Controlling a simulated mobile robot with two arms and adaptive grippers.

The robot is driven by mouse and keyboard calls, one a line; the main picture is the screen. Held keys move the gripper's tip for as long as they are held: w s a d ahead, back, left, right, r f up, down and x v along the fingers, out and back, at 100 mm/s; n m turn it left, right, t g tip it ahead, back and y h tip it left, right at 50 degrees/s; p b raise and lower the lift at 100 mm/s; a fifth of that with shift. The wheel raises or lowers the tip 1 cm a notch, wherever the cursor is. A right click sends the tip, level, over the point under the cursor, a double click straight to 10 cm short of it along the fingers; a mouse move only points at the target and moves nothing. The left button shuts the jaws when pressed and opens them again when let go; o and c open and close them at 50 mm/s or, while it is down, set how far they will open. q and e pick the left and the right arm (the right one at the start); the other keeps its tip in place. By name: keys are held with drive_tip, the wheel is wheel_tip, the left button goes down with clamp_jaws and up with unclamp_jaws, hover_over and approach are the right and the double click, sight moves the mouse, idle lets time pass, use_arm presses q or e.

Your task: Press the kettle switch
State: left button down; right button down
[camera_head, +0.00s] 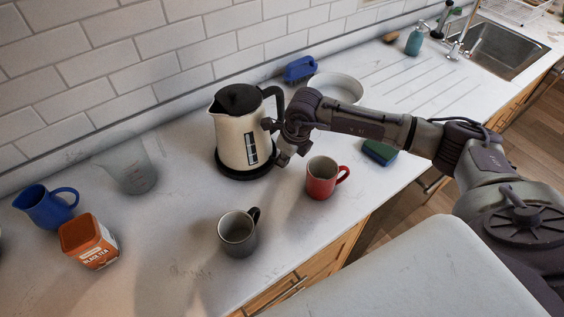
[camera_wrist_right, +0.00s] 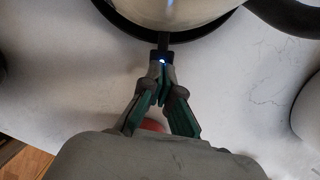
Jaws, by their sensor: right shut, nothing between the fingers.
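The cream kettle (camera_head: 232,138) with black lid and handle stands upright on its dark round base (camera_head: 232,173) on the counter. In the right wrist view, the kettle's lower body (camera_wrist_right: 175,12) and black base rim (camera_wrist_right: 112,22) show at the top. A small dark switch (camera_wrist_right: 163,52) with a bluish-white light sticks out from the kettle's bottom. My right gripper (camera_head: 283,158) is shut and empty, low beside the kettle under its handle. In the right wrist view, its fingertips (camera_wrist_right: 162,72) are right at the switch; I cannot tell whether they touch it. My left gripper is not in view.
A red mug (camera_head: 320,180) stands close to the right gripper, and a grey mug (camera_head: 237,235) nearer the front edge. A measuring jug (camera_head: 132,168) stands left; counter between is clear.

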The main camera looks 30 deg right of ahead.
drive_tip(key=shift+s+d+r+p, duration=0.1)
drive_tip(key=shift+s+d+r, duration=0.15)
drive_tip(key=shift+s, duration=0.2)
drive_tip(key=shift+s+d+r+p, duration=0.15)
drive_tip(key=shift+s+d+r, duration=0.05)
drive_tip(key=shift+s, duration=0.3)
drive_tip(key=shift+s+d+r+p, duration=0.1)
drive_tip(key=shift+s+d+r, duration=0.15)
drive_tip(key=shift+s, duration=0.2)
drive_tip(key=shift+w, duration=0.1)
drive_tip(key=shift+r, duration=0.15)
drive_tip(key=v, duration=1.1)
drive_tip(key=shift+r, duration=0.25)
drive_tip(key=shift+d, duration=0.1)
